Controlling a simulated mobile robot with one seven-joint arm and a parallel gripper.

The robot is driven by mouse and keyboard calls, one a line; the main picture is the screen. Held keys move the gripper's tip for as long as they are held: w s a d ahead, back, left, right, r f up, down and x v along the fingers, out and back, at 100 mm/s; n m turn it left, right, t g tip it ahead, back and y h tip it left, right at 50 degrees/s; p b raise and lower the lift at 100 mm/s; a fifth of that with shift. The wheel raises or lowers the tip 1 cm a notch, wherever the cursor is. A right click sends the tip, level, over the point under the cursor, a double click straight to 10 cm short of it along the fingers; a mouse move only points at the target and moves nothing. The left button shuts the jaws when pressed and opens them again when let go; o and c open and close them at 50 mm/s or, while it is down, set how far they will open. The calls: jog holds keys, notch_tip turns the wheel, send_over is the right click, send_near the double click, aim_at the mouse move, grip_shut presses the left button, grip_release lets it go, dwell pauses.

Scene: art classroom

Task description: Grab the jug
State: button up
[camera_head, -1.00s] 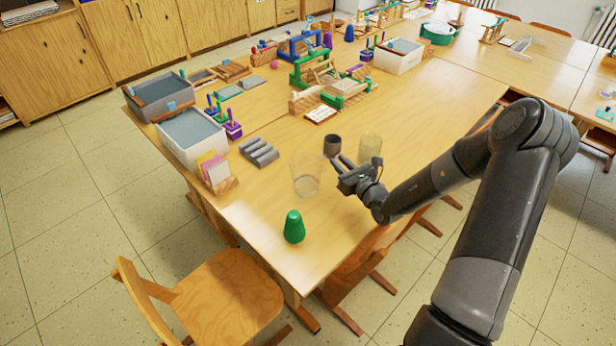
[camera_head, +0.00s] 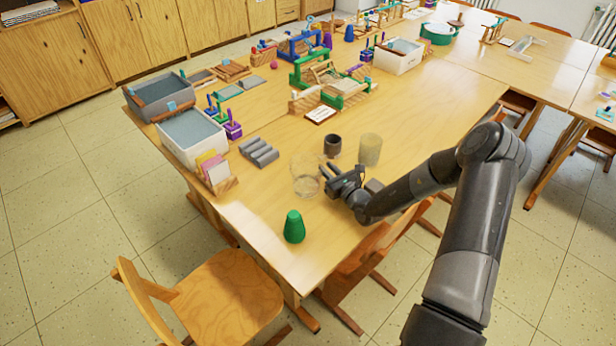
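A clear, see-through glass vessel (camera_head: 304,178), which looks like the jug, stands upright near the front of the wooden table. Its outline is faint, and I cannot make out a handle. My gripper (camera_head: 323,174) is low over the table, just right of the vessel, with its fingers pointing left toward it. The fingers look apart, with nothing seen held between them. The fingertips are at or very near the vessel's right side; I cannot tell whether they touch.
A dark cup (camera_head: 332,146) stands behind my gripper, and a frosted glass (camera_head: 370,149) behind and right. A green pear-shaped object (camera_head: 294,227) stands in front. A grey ridged block (camera_head: 259,152) lies to the left. The table's right middle (camera_head: 440,110) is clear.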

jog(key=shift+x, duration=0.95)
jog(key=shift+c, duration=0.2)
grip_shut()
